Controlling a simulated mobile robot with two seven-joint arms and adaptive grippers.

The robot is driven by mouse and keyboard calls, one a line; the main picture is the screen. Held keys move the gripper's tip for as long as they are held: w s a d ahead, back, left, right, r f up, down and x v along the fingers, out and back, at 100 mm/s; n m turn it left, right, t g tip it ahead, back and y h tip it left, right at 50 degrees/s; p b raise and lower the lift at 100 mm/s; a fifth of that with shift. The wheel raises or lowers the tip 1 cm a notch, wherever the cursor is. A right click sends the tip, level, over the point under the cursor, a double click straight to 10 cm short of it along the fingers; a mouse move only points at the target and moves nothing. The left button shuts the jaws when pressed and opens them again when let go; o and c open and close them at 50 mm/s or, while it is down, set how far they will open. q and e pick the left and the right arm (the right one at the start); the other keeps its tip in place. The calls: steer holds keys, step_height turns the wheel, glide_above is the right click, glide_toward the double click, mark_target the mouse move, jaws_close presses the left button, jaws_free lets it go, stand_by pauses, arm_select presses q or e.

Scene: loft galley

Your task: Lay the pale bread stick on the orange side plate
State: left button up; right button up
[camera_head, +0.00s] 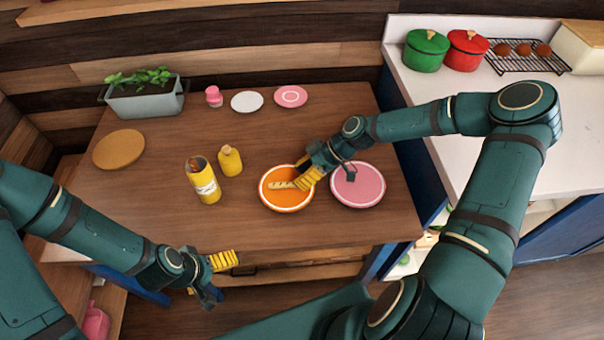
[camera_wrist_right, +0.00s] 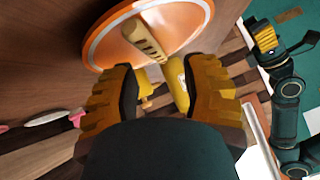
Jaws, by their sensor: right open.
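The pale bread stick (camera_head: 282,185) lies on the orange side plate (camera_head: 287,205), near its middle. In the right wrist view the scored stick (camera_wrist_right: 146,38) rests on the plate (camera_wrist_right: 108,38), its near end pointing between my fingers. My right gripper (camera_head: 307,177) is open at the plate's right side, by the stick's near end. In the wrist view its fingers (camera_wrist_right: 163,88) are spread with nothing gripped between them. My left gripper (camera_head: 217,278) hangs empty in front of the table edge, its fingers apart.
A pink plate (camera_head: 370,188) is right of the orange one, partly under my right arm. Farther back are a planter (camera_head: 145,100), a cork mat (camera_head: 118,150), a pink shaker (camera_head: 214,97) and small plates.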

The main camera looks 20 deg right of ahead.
steer(key=shift+d+r, duration=0.1)
steer(key=shift+d, duration=0.05)
steer(key=v, duration=1.1)
steer(key=shift+d+r, duration=0.2)
steer(key=shift+r, duration=0.1)
stand_by(0.4)
